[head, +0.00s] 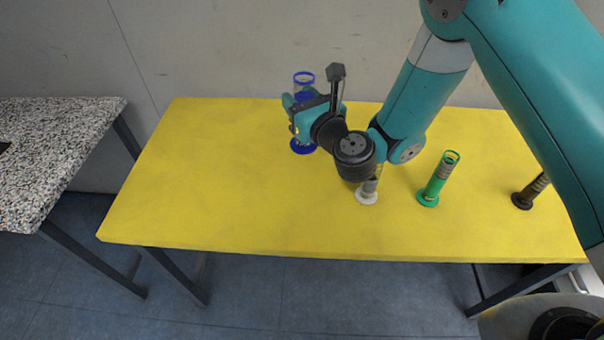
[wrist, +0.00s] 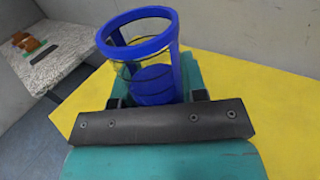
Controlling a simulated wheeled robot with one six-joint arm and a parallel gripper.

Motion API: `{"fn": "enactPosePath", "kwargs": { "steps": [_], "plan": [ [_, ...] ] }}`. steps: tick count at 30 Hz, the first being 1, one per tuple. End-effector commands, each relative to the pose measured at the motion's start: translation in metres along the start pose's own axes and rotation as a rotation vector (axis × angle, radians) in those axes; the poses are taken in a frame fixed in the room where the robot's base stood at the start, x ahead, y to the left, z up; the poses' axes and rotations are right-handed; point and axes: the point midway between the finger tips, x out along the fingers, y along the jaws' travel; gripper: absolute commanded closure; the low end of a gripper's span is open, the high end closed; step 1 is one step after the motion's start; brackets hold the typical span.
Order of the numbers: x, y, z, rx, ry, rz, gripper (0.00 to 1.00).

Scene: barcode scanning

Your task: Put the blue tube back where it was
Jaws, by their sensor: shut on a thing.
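The blue tube (head: 304,77) has a clear wall, a blue rim and a round blue base, and it stands upright at the back left of the yellow table (head: 200,190). My gripper (head: 300,100) is shut around its middle. I cannot tell whether the base touches the table. In the wrist view the blue tube (wrist: 140,50) rises between the teal fingers of my gripper (wrist: 155,85), its open rim toward the camera and blue inside. Its lower part is hidden there.
A white tube (head: 367,196) stands below my arm, partly hidden. A green tube (head: 437,182) and a dark tube (head: 530,192) stand further right. The table's left side is clear. A speckled table (head: 60,140) stands at the left, with small objects (wrist: 30,43) on it.

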Motion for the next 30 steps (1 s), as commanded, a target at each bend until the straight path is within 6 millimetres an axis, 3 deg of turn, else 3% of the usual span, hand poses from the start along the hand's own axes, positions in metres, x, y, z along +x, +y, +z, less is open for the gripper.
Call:
{"fn": "enactPosePath", "kwargs": {
  "steps": [1,15,18,25,30],
  "plan": [
    [0.0,0.0,-0.02,0.0,0.0,-0.001,0.93],
    [0.0,-0.002,-0.12,0.0,-0.001,-0.003,0.93],
    [0.0,-0.002,-0.135,0.001,-0.001,-0.003,0.93],
    [0.0,-0.002,-0.147,0.001,-0.001,-0.003,0.93],
    [0.0,-0.002,-0.172,0.0,-0.001,-0.003,0.93]
  ]
}}
